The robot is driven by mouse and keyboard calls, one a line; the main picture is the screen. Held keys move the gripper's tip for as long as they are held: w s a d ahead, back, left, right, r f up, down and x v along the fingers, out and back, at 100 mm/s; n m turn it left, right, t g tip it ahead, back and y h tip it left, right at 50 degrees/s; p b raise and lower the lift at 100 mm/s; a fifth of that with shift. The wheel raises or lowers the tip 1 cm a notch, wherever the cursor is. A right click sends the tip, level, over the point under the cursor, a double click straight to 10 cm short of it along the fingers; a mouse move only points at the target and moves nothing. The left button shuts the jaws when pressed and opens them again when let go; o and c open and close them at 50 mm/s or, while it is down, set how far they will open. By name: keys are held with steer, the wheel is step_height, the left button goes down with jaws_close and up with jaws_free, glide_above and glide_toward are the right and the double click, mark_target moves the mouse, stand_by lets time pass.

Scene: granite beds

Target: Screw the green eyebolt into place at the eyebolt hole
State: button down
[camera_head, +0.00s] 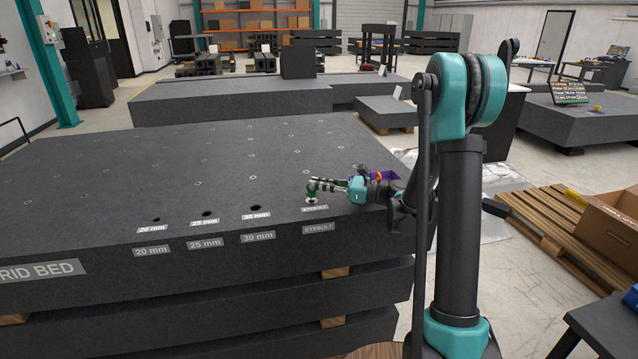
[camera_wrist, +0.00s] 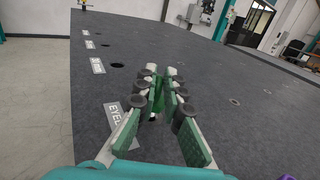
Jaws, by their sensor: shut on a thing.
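The green eyebolt (camera_head: 311,188) is upright at the eyebolt hole, near the front right edge of the granite bed (camera_head: 120,190). My gripper (camera_head: 314,186) reaches in from the right, level and low over the bed, and is shut on the eyebolt. In the wrist view the green eyebolt (camera_wrist: 157,98) sits between the fingers of my gripper (camera_wrist: 160,85). The hole itself is mostly hidden under the eyebolt. I cannot tell how deep the thread sits. The EYEBOLT label (camera_head: 318,228) is on the front face, with another on the top (camera_wrist: 117,122).
Holes marked 20 mm (camera_head: 156,219), 25 mm (camera_head: 206,213) and 30 mm (camera_head: 256,208) lie to the left. A pallet with a cardboard box (camera_head: 612,222) is on the floor at right. The bed's top left is clear.

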steer(key=shift+r, duration=0.1)
stand_by(0.3)
steer(key=shift+r, duration=0.25)
steer(key=c, duration=1.6)
jaws_free()
steer(key=shift+o, duration=0.2)
steer(key=shift+v, duration=2.5)
